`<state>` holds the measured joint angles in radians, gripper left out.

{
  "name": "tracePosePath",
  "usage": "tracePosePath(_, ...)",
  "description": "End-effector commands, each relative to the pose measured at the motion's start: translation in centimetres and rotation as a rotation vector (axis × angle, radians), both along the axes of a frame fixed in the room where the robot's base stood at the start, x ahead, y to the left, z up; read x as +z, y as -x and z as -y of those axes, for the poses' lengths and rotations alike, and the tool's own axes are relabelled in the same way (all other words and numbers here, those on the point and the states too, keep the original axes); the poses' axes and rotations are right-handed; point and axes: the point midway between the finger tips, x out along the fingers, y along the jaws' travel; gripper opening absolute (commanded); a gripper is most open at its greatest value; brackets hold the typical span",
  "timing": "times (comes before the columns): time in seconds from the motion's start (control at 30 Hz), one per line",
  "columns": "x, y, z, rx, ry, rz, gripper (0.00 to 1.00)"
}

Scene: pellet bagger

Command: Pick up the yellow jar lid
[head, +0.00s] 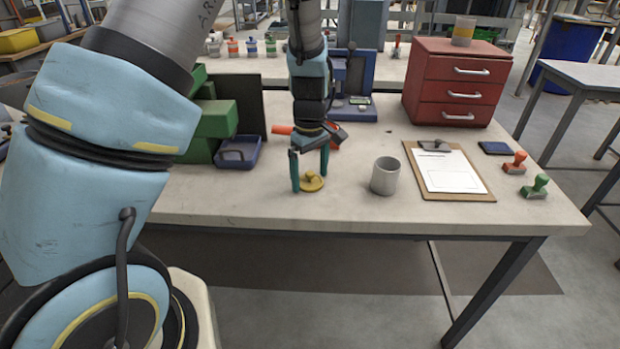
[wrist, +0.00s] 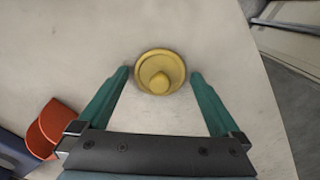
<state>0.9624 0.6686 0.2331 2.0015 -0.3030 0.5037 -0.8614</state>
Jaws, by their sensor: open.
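The yellow jar lid (head: 312,183) is a round disc with a knob on top. It lies flat on the pale table (head: 250,205) near the front edge, left of the grey cup. My gripper (head: 309,172) points down over the lid with its teal fingers apart. In the wrist view the lid (wrist: 160,72) shows whole, knob facing the camera, near the fingertips. One fingertip of my gripper (wrist: 160,73) is on each side of it, with a gap on both sides. Nothing is between the fingers and touching them.
A grey cup (head: 385,176) stands right of the lid, with a clipboard (head: 445,172) beyond it. An orange-red object (wrist: 52,128) lies behind the gripper. Green bins (head: 215,120) and a blue tray (head: 238,152) are at left. Bare tabletop surrounds the lid.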

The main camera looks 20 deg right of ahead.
Motion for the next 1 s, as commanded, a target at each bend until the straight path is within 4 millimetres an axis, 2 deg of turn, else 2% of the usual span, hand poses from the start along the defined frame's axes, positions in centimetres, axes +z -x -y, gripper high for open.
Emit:
tracePosePath(0.07, 0.0, 0.0, 0.0, 0.000, 0.000, 0.000, 0.97)
tracePosePath(0.63, 0.0, 0.0, 0.0, 0.000, 0.000, 0.000, 0.33)
tracePosePath(0.87, 0.1, 0.0, 0.0, 0.000, 0.000, 0.000, 0.32)
tracePosePath(1.0, 1.3, -0.1, 0.1, -0.002, 0.003, 0.003, 0.32)
